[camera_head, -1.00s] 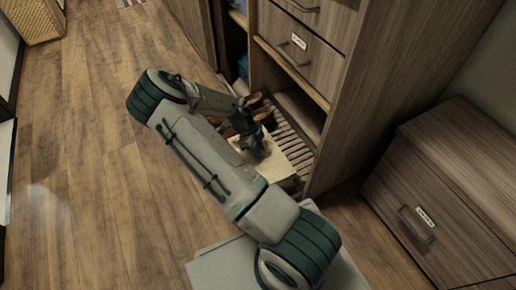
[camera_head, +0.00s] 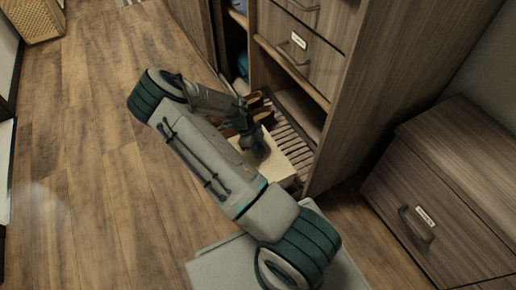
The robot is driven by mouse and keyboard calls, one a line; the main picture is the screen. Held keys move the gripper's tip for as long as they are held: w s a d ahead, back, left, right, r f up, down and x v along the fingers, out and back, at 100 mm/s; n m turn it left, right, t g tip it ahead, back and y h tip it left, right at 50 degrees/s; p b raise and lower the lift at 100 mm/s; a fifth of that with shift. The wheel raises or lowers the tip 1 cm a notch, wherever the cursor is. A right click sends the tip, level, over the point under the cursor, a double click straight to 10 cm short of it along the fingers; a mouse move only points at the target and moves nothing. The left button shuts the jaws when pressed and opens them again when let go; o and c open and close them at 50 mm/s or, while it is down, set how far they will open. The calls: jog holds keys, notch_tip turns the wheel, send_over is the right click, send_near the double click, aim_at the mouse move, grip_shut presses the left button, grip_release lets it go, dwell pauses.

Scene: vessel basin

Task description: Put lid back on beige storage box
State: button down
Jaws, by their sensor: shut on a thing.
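The beige storage box (camera_head: 289,166) is low in the open bottom of the wardrobe, by the slatted shelf. Its pale top is partly hidden behind my arm. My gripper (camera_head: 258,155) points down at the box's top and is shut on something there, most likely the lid. The fingertips are small and dark, and the held part is hidden. I cannot tell whether the lid is seated on the box or held just over it.
Brown shoes (camera_head: 256,100) stand on the slatted shelf (camera_head: 288,138) behind the box. The wardrobe's side panel (camera_head: 345,130) rises close on the right. A drawer cabinet (camera_head: 440,205) stands further right. The wooden floor (camera_head: 90,170) on the left is clear. A wicker basket (camera_head: 35,20) is far off.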

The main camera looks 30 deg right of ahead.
jog(key=shift+f, duration=0.1)
dwell(0.3)
jog(key=c, duration=0.6)
grip_release()
jog(key=shift+c, duration=0.2)
jog(key=shift+r+p, duration=2.8)
jog(key=shift+r, duration=0.75)
grip_shut()
